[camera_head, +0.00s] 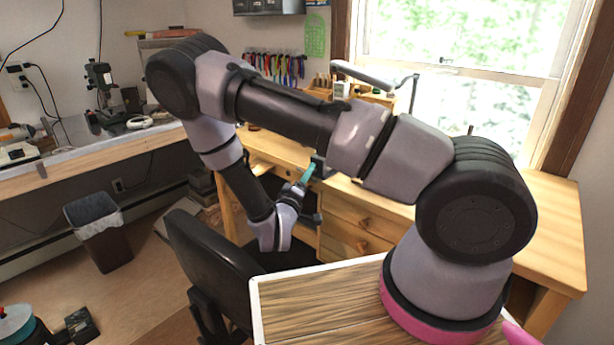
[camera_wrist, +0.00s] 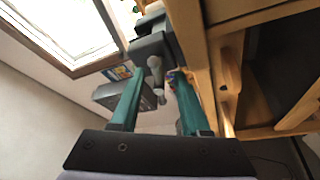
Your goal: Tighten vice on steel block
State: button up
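The grey vice (camera_wrist: 149,46) is fixed at the edge of the wooden desk in the wrist view. Its rounded light-grey screw end or handle (camera_wrist: 155,69) points toward my gripper (camera_wrist: 158,76). My gripper's two teal fingers are apart, with this part showing between their tips; I cannot tell whether they touch it. In the head view my gripper (camera_head: 307,174) is at the desk's front edge, beside a small dark part of the vice (camera_head: 319,164). I cannot make out the steel block in either view.
The wooden desk (camera_head: 366,209) with drawers stands under the window. A black chair (camera_head: 215,262) is in front of it, close to my forearm. A side bench (camera_head: 85,160) with tools and a black bin (camera_head: 98,232) are at the left. Wooden desk framing (camera_wrist: 232,75) is close to the gripper's right.

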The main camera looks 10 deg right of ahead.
notch_tip(320, 180, up, 10)
dwell(0.6)
jog(key=shift+o, duration=0.3)
